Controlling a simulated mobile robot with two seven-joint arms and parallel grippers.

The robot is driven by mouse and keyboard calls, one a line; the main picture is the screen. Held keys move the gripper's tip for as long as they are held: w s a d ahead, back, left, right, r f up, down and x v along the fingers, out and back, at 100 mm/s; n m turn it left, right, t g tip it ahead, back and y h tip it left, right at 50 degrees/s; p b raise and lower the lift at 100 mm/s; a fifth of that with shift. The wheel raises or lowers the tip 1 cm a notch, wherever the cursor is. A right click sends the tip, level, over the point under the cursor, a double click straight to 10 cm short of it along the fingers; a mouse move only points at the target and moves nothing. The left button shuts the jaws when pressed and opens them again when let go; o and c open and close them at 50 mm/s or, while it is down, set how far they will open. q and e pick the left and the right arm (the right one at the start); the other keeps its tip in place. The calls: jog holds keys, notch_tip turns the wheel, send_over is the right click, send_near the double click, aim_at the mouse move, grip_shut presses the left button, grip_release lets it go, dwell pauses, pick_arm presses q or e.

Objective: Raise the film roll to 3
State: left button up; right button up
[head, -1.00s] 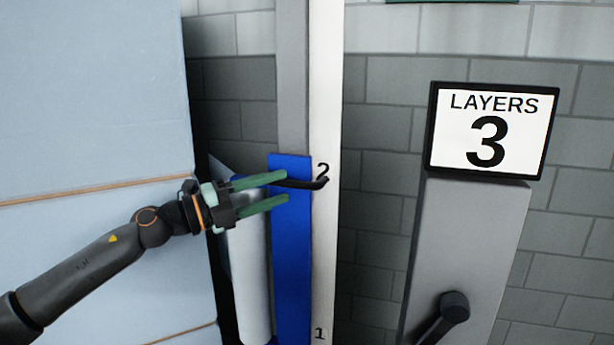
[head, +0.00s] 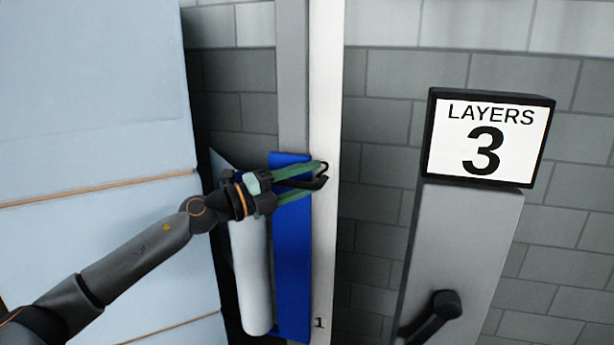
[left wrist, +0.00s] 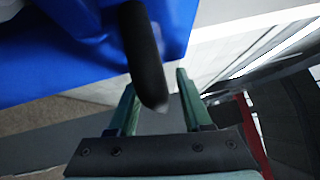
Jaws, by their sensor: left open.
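The film roll (head: 252,285) is a pale upright cylinder beside a blue carriage (head: 292,250) on a grey mast (head: 292,80). A black curved handle (head: 321,185) sticks out at the carriage's top. My left gripper (head: 320,176) is open, its green fingers above and below the handle. In the left wrist view the dark handle (left wrist: 146,60) reaches between the spread fingers (left wrist: 158,105). A white scale strip (head: 325,100) runs beside the mast; its 1 shows low down. The 2 is hidden behind the gripper and handle. My right gripper is not in view.
A sign (head: 487,138) reading LAYERS 3 stands on a grey post (head: 465,240) at right, with a black crank-like handle (head: 435,315) low on it. A tall pale-blue wrapped stack (head: 95,110) fills the left. A grey block wall is behind.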

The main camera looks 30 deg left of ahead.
pick_arm(q)
grip_shut()
jog(key=shift+r, duration=0.1)
dwell(0.3)
jog(key=shift+r, duration=0.15)
dwell(0.9)
